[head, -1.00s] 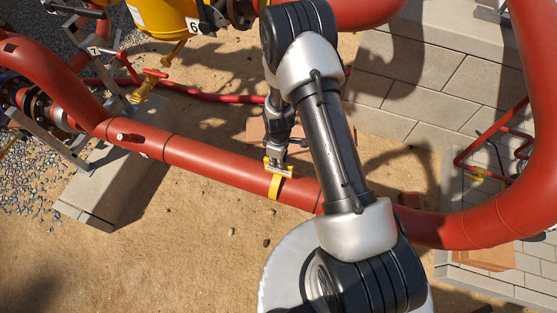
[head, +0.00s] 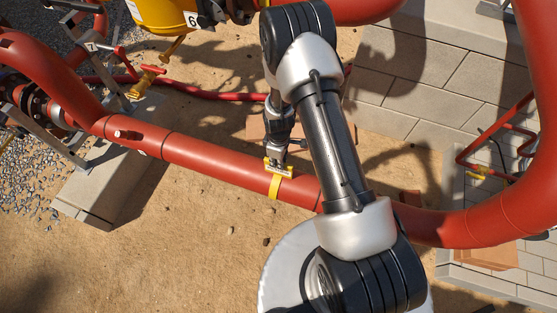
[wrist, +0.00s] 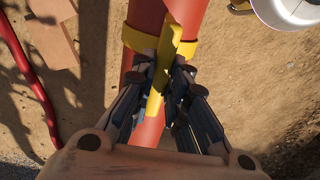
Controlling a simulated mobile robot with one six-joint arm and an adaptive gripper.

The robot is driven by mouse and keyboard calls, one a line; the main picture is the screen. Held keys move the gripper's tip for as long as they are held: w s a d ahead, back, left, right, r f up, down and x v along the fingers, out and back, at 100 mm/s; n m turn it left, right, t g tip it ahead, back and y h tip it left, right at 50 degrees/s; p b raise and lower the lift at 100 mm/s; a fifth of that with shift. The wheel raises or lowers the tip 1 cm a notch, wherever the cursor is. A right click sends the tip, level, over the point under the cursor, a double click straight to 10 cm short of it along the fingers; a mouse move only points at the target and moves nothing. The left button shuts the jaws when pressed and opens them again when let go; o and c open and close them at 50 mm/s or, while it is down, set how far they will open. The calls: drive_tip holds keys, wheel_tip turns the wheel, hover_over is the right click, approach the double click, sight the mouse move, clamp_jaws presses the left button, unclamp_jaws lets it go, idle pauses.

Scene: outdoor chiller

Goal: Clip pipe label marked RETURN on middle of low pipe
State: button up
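The low red pipe (head: 215,162) runs slantwise across the head view and also shows in the wrist view (wrist: 146,18). A yellow pipe label (head: 274,186) sits with its curved clip band around the pipe, near the middle of the straight run. In the wrist view the yellow label (wrist: 166,50) has a narrow upright plate with the band spreading to both sides on the pipe. My gripper (wrist: 167,72) is over the pipe with its two fingers closed on the plate from both sides. The label's lettering cannot be read. My gripper also shows in the head view (head: 279,160).
A thin red hose (head: 215,95) and an orange-brown block (head: 256,128) lie beyond the pipe. A yellow body marked 6 (head: 160,14) stands upper left. A concrete block (head: 105,190) is under the pipe's left part. Bare sand lies in front of the pipe.

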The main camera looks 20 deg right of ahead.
drive_tip(key=o, duration=0.6)
drive_tip(key=shift+c, duration=0.2)
drive_tip(key=o, duration=0.5)
wheel_tip(320, 180, up, 7)
drive_tip(key=p, duration=0.4)
drive_tip(key=shift+r+p, duration=0.15)
drive_tip(key=shift+p, duration=0.2)
wheel_tip(320, 180, up, 12)
drive_tip(key=shift+f, duration=0.1)
